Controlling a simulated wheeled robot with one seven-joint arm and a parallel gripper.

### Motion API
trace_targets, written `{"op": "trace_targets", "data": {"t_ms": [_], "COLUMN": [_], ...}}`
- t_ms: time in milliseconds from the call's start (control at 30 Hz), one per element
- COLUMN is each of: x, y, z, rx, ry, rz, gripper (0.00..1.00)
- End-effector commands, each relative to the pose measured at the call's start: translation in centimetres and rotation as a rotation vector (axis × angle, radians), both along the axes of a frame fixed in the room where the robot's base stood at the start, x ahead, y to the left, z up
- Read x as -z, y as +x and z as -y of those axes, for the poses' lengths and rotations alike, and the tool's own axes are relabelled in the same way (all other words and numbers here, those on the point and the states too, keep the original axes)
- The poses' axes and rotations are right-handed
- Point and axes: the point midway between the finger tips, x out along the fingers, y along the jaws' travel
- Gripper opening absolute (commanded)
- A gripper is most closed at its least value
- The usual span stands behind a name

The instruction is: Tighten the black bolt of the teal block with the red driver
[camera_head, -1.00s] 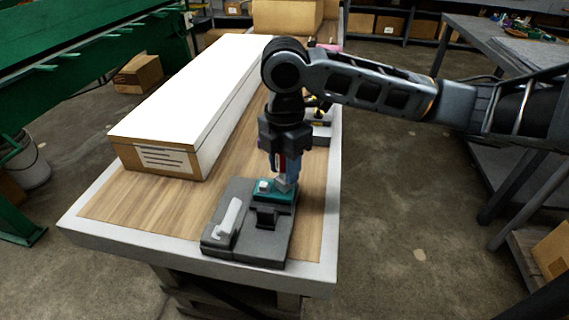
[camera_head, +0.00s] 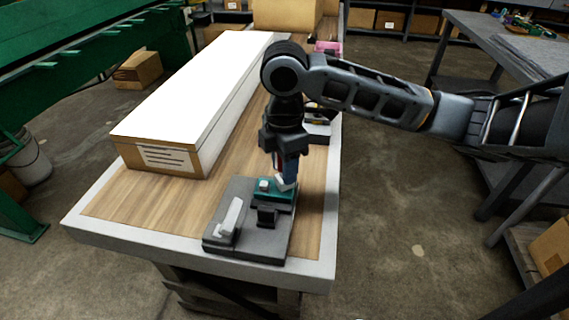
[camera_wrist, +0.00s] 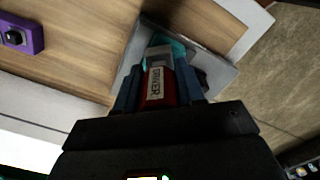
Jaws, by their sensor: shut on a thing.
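My gripper (camera_head: 286,165) is shut on the red driver (camera_wrist: 162,88), which has a white label. In the wrist view the driver sits between blue fingers and points at the teal block (camera_wrist: 178,48). In the head view the teal block (camera_head: 270,196) rests on a dark grey fixture (camera_head: 236,246) at the table's near end. The driver's lower end is at the block's top right; I cannot tell whether it touches. The black bolt cannot be made out, hidden by the driver and gripper.
A long white-topped box (camera_head: 190,90) lies on the left of the workbench (camera_head: 150,215). The fixture carries a light grey lever (camera_head: 231,217). Behind my gripper stands a small grey holder (camera_head: 318,130). A purple block with a black knob (camera_wrist: 22,36) shows in the wrist view.

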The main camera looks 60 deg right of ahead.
Motion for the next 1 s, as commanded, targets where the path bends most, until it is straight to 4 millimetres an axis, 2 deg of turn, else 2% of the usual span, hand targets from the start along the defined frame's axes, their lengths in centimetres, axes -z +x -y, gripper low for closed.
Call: {"op": "trace_targets", "data": {"t_ms": [600,1000], "x": [-0.07,-0.04], "y": [-0.01,-0.02], "z": [0.00,0.03], "rx": [0.280,0.298], "ry": [0.002,0.000], "rz": [0.000,0.000], "gripper": [0.08,0.08]}}
